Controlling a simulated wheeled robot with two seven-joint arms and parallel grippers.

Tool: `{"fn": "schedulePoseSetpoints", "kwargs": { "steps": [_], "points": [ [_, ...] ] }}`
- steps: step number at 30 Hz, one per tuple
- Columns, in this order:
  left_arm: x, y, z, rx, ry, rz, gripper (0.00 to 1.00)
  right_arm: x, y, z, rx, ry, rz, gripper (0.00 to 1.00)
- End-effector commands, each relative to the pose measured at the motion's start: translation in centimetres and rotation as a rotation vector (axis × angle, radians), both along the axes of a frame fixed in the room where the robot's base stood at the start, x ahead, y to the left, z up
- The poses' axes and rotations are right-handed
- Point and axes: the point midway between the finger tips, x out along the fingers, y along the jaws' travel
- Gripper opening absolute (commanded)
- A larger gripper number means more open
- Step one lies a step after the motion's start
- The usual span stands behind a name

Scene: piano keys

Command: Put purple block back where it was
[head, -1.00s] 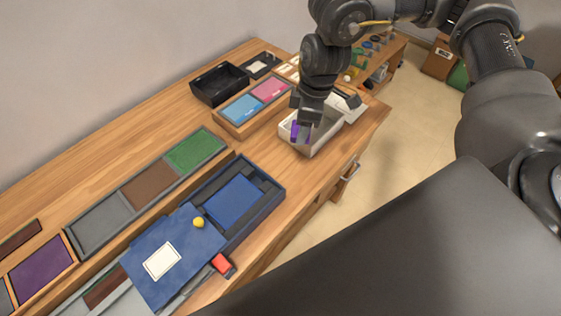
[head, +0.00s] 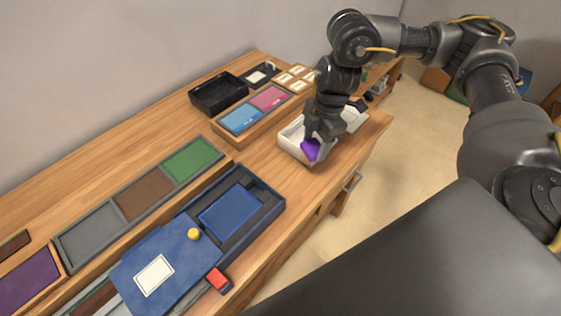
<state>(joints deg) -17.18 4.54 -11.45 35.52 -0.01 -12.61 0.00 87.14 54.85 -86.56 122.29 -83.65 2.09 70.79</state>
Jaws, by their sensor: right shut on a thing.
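The purple block (head: 310,150) is at the tip of my right gripper (head: 318,140), at the front edge of the white tray (head: 291,147). My right gripper is shut on the block and points down. Whether the block touches the tray wall I cannot tell. The gripper and wrist hide part of the tray's inside. A purple panel (head: 28,282) lies in a wooden frame at the lower left. My left gripper is not in view.
A black tray (head: 217,92) and a wooden holder with blue and pink panels (head: 240,118) stand behind the white tray. A long grey tray (head: 88,238) holds grey, brown and green panels. A blue box (head: 262,215) with a yellow-knobbed lid (head: 130,272) lies in front.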

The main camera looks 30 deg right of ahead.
Motion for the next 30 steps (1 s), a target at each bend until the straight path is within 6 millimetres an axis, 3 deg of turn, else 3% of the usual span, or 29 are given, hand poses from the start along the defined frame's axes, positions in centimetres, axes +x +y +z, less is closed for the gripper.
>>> {"fn": "schedulePoseSetpoints", "kwargs": {
  "steps": [5,12,22,30],
  "points": [
    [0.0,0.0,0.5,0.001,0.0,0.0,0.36,3.4,3.5,-2.1,0.001,0.004,0.002,0.33],
    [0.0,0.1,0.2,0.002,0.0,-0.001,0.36,5.8,5.8,-6.4,0.0,0.004,0.0,0.33],
    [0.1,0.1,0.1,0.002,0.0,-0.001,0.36,6.6,6.5,-7.6,0.0,0.0,0.0,0.33],
    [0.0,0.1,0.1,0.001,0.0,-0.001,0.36,6.8,6.7,-10.8,0.0,0.002,-0.002,0.33]
  ]
}}
